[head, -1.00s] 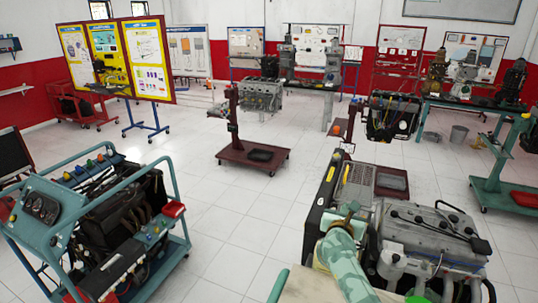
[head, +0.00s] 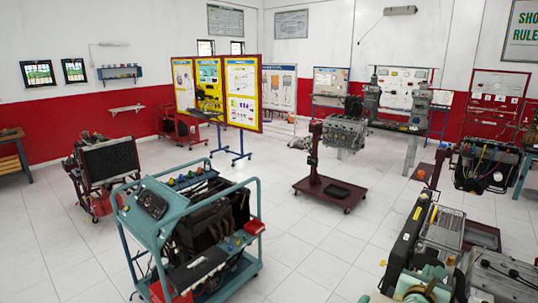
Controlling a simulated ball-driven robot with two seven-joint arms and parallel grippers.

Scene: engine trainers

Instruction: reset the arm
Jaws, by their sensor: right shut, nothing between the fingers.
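My right gripper (head: 432,274) shows pale green at the bottom right of the head view, in front of the engine trainer there. It is shut and empty; its lower part and the arm are cut off by the bottom edge. My left gripper is not in view. No task object is in a gripper.
A teal-framed engine trainer (head: 157,207) stands at the lower left, with another trainer (head: 108,165) behind it. A dark engine trainer (head: 408,243) is at the lower right. A red wheeled engine stand (head: 329,193) stands mid-floor. White tiled floor (head: 300,245) is clear between them.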

